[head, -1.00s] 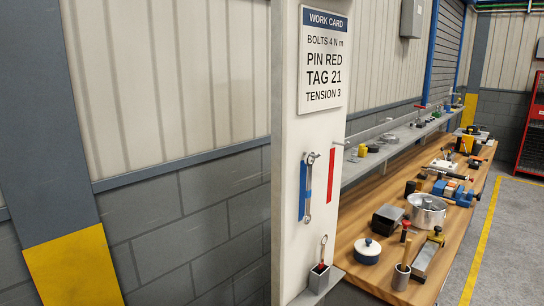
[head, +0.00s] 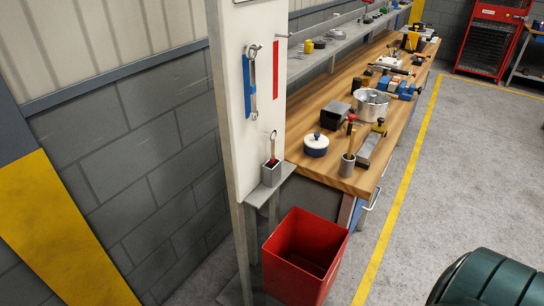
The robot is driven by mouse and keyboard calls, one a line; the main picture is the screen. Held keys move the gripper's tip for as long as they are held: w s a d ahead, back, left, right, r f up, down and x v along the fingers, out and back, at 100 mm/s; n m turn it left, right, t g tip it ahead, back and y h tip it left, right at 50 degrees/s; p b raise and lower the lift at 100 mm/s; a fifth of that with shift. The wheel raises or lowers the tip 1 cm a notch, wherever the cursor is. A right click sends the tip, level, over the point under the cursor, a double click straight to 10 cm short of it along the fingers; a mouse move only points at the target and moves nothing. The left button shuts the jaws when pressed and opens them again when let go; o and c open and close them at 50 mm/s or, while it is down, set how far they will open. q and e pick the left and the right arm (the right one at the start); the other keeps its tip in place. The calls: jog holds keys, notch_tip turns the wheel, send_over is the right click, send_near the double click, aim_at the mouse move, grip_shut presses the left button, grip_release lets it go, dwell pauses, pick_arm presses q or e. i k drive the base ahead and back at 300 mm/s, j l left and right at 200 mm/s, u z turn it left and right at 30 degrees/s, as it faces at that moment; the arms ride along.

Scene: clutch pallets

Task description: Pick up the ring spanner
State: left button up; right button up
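A silver spanner (head: 252,82) hangs upright on the white panel, over a blue strip (head: 246,88). Its top end sits at a peg, and a ring shows at its lower end. Below it, a small grey square holder (head: 271,173) stands on a ledge. A tool with a ring-shaped top (head: 273,135) and some red lower down stands in this holder; its lower part is hidden. I cannot tell for certain which of the two is the ring spanner. Neither of my grippers is in view.
A red strip (head: 275,70) is on the panel beside a bare peg. A red bin (head: 300,255) stands on the floor below. A dark green rounded object (head: 490,282) fills the lower right corner.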

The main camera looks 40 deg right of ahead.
aim_at(273, 159)
jog(key=z, duration=0.8)
jog(key=i+j+z, duration=0.1)
jog(key=z, duration=0.4)
jog(key=j+z, duration=0.35)
jog(key=z, duration=0.15)
jog(key=i+j+z, duration=0.1)
jog(key=j+z, duration=0.2)
jog(key=z, duration=0.2)
jog(key=j+z, duration=0.15)
jog(key=j, duration=0.25)
jog(key=k+j+z, duration=0.15)
jog(key=j, duration=0.25)
jog(key=j+z, duration=0.15)
jog(key=j, duration=0.25)
jog(key=k+j+z, duration=0.15)
jog(key=j, duration=0.25)
jog(key=k+j, duration=0.1)
jog(key=j, duration=0.4)
